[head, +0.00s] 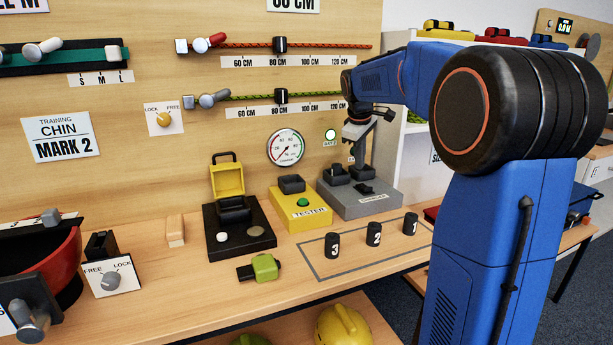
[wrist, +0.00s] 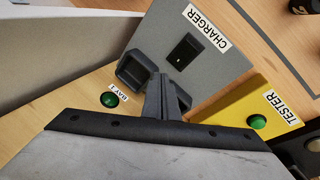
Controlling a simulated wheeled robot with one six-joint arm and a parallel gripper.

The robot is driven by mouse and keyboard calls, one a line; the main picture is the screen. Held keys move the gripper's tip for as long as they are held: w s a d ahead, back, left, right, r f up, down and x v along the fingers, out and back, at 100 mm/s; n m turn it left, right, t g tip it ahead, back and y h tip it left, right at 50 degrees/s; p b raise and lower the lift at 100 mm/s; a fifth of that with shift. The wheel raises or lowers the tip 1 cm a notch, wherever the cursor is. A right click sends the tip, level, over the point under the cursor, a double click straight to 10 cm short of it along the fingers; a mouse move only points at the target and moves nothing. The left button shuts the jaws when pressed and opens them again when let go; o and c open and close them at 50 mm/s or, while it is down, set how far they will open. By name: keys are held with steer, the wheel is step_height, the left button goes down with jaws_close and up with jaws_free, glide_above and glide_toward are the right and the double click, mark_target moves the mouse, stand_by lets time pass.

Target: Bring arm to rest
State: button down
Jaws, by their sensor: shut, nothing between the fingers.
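My arm reaches in from the right in the head view. My gripper (head: 360,158) points down over the grey charger (head: 372,203) at the back of the bench. In the wrist view my gripper (wrist: 160,82) is shut and empty, its fingertips in front of the charger's (wrist: 198,62) two dark bays. I cannot tell whether the fingers touch the charger.
The yellow tester (head: 302,212) stands left of the charger. Black numbered posts (head: 374,234) stand in front, and a green-and-black piece (head: 262,267) lies near the front edge.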

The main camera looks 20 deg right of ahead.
steer(key=shift+m+t, duration=0.3)
steer(key=shift+m, duration=0.3)
steer(key=s+a, duration=0.2)
steer(key=s, duration=0.1)
steer(key=s+a, duration=0.2)
steer(key=s, duration=0.1)
steer(key=s+a, duration=0.2)
steer(key=s, duration=0.1)
steer(key=shift+r, duration=0.1)
steer(key=s+a+f+m, duration=0.1)
steer(key=s+a+f, duration=0.1)
steer(key=s, duration=0.5)
steer(key=s+a+f+m+y, duration=0.1)
steer(key=s+a+f, duration=0.2)
steer(key=s, duration=0.4)
steer(key=s+a+f+m+t, duration=0.1)
steer(key=s+a+f, duration=0.1)
steer(key=s+a, duration=0.2)
steer(key=shift+s+a+f+y, duration=0.1)
steer(key=shift+s+y, duration=0.1)
steer(key=shift+s, duration=0.55)
steer(key=shift+s+a+f+y, duration=0.1)
steer(key=shift+s+y, duration=0.1)
steer(key=shift+s, duration=0.55)
steer(key=s+a+f+m, duration=0.2)
steer(key=s+f, duration=0.5)
steer(key=s, duration=0.2)
steer(key=shift+s+a+f+y, duration=0.2)
steer(key=shift+s+a+y, duration=0.1)
steer(key=shift+a, duration=0.1)
